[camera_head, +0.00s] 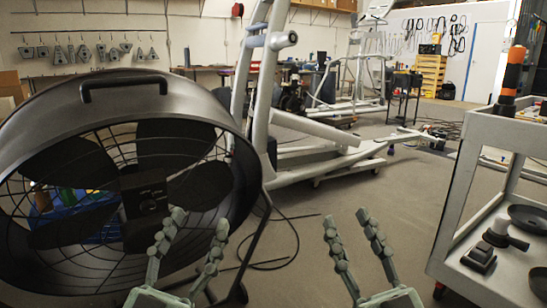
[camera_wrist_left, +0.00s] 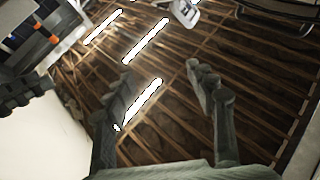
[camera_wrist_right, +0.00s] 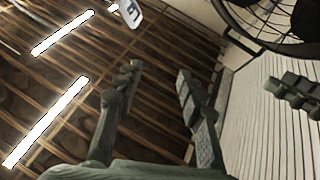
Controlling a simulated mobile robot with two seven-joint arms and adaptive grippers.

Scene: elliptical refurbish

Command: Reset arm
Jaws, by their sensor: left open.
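My left gripper (camera_head: 195,245) is at the bottom centre of the head view, pointing up, with its fingers apart and nothing between them. In the left wrist view its two fingers (camera_wrist_left: 163,98) stand apart against the wooden ceiling. My right gripper (camera_head: 357,240) is to the right of it, also raised, with its fingers apart and empty. The right wrist view shows its fingers (camera_wrist_right: 155,90) apart too. Neither gripper appears to hold anything.
A large drum fan (camera_head: 215,110) fills the left, behind my left gripper. A grey cart (camera_head: 455,200) with black parts stands at the right. An elliptical machine (camera_head: 315,150) is further back. Dark cable (camera_head: 290,225) lies on the floor. Open floor (camera_head: 400,180) lies between fan and cart.

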